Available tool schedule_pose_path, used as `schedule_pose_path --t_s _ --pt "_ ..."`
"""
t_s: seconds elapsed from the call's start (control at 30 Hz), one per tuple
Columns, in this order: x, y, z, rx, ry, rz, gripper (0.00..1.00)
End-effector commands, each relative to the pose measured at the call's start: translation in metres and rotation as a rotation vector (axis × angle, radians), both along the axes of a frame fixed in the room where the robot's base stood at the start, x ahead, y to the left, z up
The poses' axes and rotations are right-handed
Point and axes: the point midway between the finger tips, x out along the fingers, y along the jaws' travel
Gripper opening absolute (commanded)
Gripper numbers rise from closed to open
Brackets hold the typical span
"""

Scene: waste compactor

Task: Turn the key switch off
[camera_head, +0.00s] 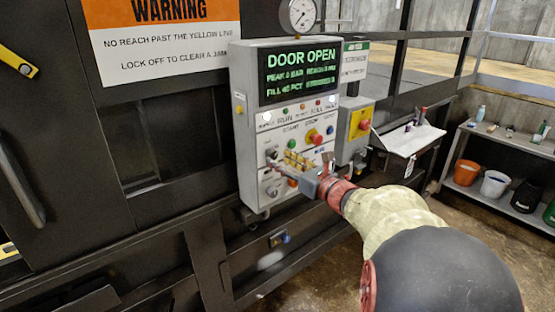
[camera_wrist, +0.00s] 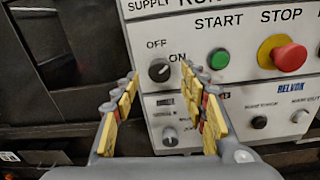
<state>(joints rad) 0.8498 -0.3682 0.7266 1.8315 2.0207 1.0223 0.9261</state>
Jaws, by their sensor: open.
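The key switch (camera_wrist: 159,70) is a round dark knob with a pale mark, on the grey control panel under the label SUPPLY. OFF is printed at its upper left and ON at its upper right. Its mark seems to lean toward ON. In the head view the switch (camera_head: 271,153) sits at the panel's left side, just beyond my gripper (camera_head: 283,168). In the wrist view my gripper (camera_wrist: 158,86) is open and empty, its yellow-padded fingers on either side of the switch. I cannot tell whether they touch the panel.
The green START button (camera_wrist: 219,59) and red STOP button (camera_wrist: 282,55) are right of the switch. A lower selector knob (camera_wrist: 170,136) lies below it. The display (camera_head: 300,69) reads DOOR OPEN. A separate red button (camera_head: 364,125) stands on the box to the right.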

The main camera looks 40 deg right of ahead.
Motion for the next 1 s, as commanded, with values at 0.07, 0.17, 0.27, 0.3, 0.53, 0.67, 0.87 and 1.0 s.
schedule_pose_path --t_s 0.07,0.17,0.27,0.3,0.53,0.67,0.87,1.0 --pt "0.011 0.001 0.0 0.0 -0.001 0.003 0.43" --pt "0.019 0.001 0.0 -0.001 0.0 0.001 0.43" --pt "0.023 0.001 0.001 -0.001 -0.001 0.001 0.43" --pt "0.024 0.001 0.001 -0.001 -0.001 0.001 0.43" --pt "0.024 0.001 0.001 -0.002 -0.001 0.0 0.43" --pt "0.024 0.001 0.001 -0.002 0.0 0.0 0.35" --pt "0.024 0.0 0.001 -0.002 0.0 0.0 0.24" --pt "0.024 0.0 0.001 -0.002 0.0 0.0 0.16"
